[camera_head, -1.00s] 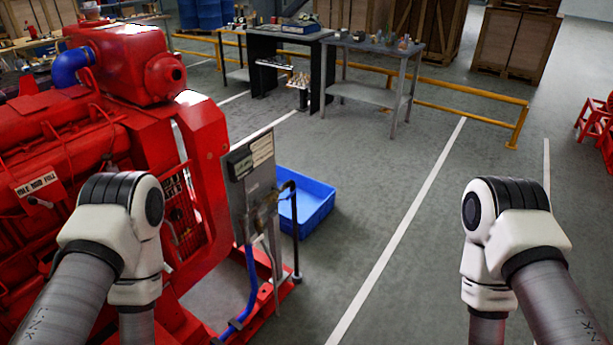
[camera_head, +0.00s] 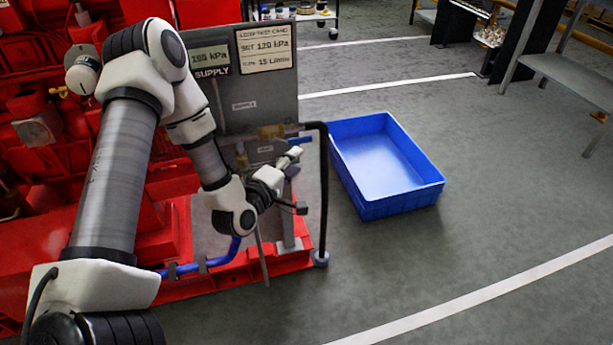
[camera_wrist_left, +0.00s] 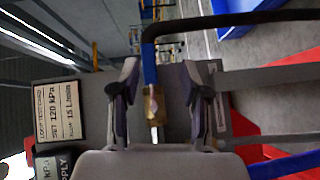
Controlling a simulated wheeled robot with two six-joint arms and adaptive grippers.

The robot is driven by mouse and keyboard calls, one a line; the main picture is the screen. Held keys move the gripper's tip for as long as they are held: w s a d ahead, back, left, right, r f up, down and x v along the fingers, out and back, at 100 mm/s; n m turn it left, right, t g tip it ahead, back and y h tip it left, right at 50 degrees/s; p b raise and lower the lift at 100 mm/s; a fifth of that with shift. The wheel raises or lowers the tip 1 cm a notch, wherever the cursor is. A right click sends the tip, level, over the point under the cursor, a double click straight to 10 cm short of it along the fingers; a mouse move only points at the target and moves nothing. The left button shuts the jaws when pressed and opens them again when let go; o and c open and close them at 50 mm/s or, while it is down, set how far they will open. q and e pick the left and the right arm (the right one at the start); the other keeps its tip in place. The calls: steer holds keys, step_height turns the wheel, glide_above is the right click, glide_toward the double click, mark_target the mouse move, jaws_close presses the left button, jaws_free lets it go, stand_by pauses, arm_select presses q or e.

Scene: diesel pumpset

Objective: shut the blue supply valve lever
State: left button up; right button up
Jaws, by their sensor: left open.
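The blue supply valve lever (camera_head: 301,140) sticks out to the right from a brass valve body (camera_head: 270,132) on the grey panel. In the left wrist view the blue lever (camera_wrist_left: 150,72) runs upward from the brass body (camera_wrist_left: 153,105). My left gripper (camera_head: 296,181) is open in front of the panel, below the lever in the head view. In the left wrist view its fingers (camera_wrist_left: 161,78) stand on either side of the lever and brass body, with no clear contact. The gripper and wrist hide part of the lower panel. My right gripper is out of view.
The grey panel (camera_head: 242,95) carries a SUPPLY readout (camera_head: 209,61) and a test card (camera_head: 265,48). A black pipe (camera_head: 324,190) rises right of the lever. A blue bin (camera_head: 410,195) stands on the floor to the right. The red pumpset (camera_head: 160,215) is behind my arm.

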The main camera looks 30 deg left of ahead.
mark_target(301, 141)
arm_select(q)
steer(key=shift+n+t+y, duration=0.4)
steer(key=shift+n+t, duration=0.2)
steer(key=shift+n, duration=0.2)
steer(key=w, duration=0.2)
steer(key=w+a, duration=0.1)
steer(key=w, duration=0.2)
steer(key=w+a+r+b, duration=0.1)
steer(key=w, duration=0.1)
steer(key=shift+w+a, duration=0.2)
steer(key=shift+w, duration=0.2)
jaws_close()
